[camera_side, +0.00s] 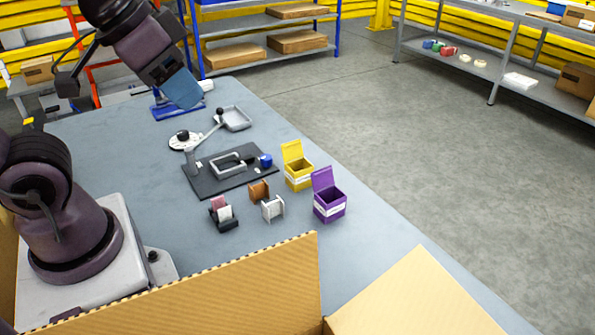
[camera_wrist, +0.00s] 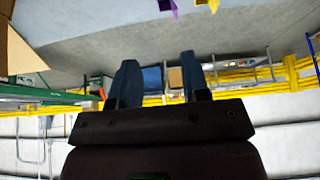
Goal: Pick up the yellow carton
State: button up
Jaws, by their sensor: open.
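The yellow carton (camera_side: 298,171) stands upright on the table with its lid flap raised, behind the purple carton. Its yellow tip (camera_wrist: 210,4) shows at the top edge of the wrist view. My gripper (camera_side: 184,90) is high over the far left part of the table, well away from the carton. In the wrist view its two blue fingers (camera_wrist: 158,78) are spread apart with nothing held between them.
A purple open carton (camera_side: 329,200) stands close in front of the yellow one. Tape spools (camera_side: 272,207), a dark plate with a grey handle (camera_side: 229,163), and a scale-like device (camera_side: 233,118) lie to the left. A large cardboard box (camera_side: 200,295) fills the foreground.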

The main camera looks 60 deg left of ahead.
jog(key=o, duration=0.9)
jog(key=m+g+y, duration=0.5)
jog(key=m+g, duration=0.1)
jog(key=m, duration=1.2)
send_near(299, 172)
jog(key=w+a, duration=0.1)
jog(key=a, duration=0.1)
jog(key=x, duration=1.2)
jog(key=shift+w+d+f, duration=0.2)
jog(key=shift+w+f, duration=0.1)
jog(key=shift+w, duration=0.1)
